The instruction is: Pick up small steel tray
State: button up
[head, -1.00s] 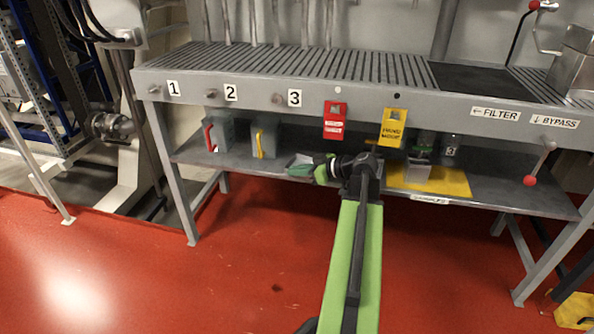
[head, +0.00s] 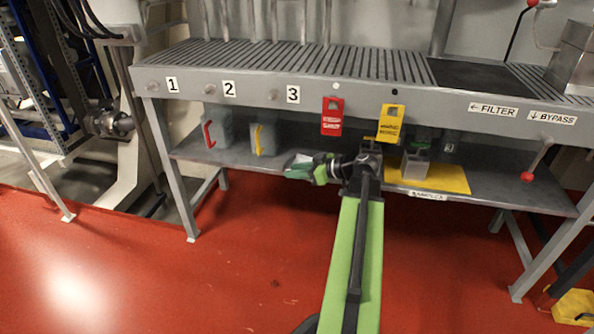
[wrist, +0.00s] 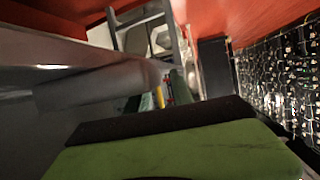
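My gripper (head: 300,168) is over the lower shelf (head: 255,163), near its front edge, left of the yellow mat. A small pale grey piece (head: 303,159) shows at the green fingers; it may be the small steel tray, but it is too small to be sure. In the wrist view a blurred grey bar-like shape (wrist: 95,88) lies close beyond the green and black gripper part; I cannot tell whether it is the tray. The fingertips are not clear enough to show whether they are open or shut.
Grey containers with a red handle (head: 208,135) and a yellow handle (head: 258,140) stand left on the lower shelf. A yellow mat (head: 450,180) with a grey block (head: 415,167) lies right.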

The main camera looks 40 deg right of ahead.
jog(key=shift+s, duration=0.1)
jog(key=p+v, duration=0.6)
jog(key=v, duration=1.1)
jog(key=shift+p, duration=0.3)
jog(key=shift+d, duration=0.1)
